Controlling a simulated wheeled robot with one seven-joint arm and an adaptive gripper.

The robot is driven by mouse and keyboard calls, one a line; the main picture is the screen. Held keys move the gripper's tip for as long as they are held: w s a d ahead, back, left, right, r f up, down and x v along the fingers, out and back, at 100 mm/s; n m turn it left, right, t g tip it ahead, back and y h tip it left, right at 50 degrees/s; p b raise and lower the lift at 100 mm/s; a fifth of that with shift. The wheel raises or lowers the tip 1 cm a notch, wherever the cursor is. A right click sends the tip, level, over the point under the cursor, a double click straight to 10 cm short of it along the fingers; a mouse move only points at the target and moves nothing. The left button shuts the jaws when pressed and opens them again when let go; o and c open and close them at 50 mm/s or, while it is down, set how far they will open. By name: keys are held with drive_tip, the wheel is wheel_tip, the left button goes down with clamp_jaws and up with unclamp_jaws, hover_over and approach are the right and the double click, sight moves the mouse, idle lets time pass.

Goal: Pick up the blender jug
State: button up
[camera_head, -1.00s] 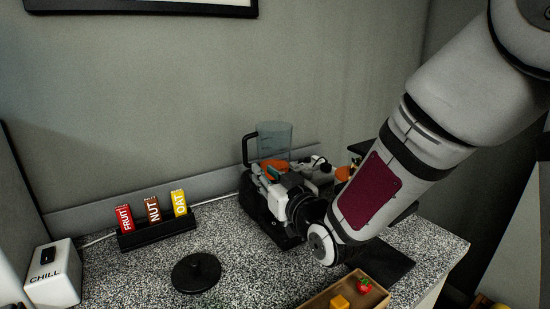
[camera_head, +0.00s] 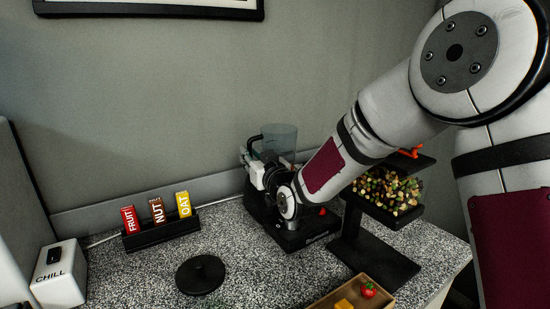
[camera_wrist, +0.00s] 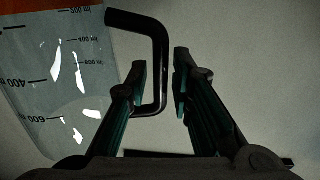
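The blender jug (camera_head: 280,142) is a clear, bluish vessel with a black handle on its left. It stands upright on the black blender base (camera_head: 299,238) by the back wall. In the wrist view the jug (camera_wrist: 45,75) fills the left side, with printed volume marks. Its black handle (camera_wrist: 163,55) runs between my two fingers, with a gap visible on the right. My gripper (camera_wrist: 160,72) is open around the handle. In the head view my gripper (camera_head: 256,170) is beside the jug, and my wrist hides the jug's lower part.
A black stand with a tray of mixed bits (camera_head: 388,190) is right of the blender, close to my arm. A wooden tray (camera_head: 325,303) with fruit lies in front. A black round lid (camera_head: 200,273) lies on the speckled counter. FRUIT, NUT and OAT boxes (camera_head: 157,212) stand left.

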drive_tip(key=shift+w+a, duration=0.35)
drive_tip(key=shift+w, duration=0.2)
clamp_jaws()
drive_tip(key=shift+r, duration=0.1)
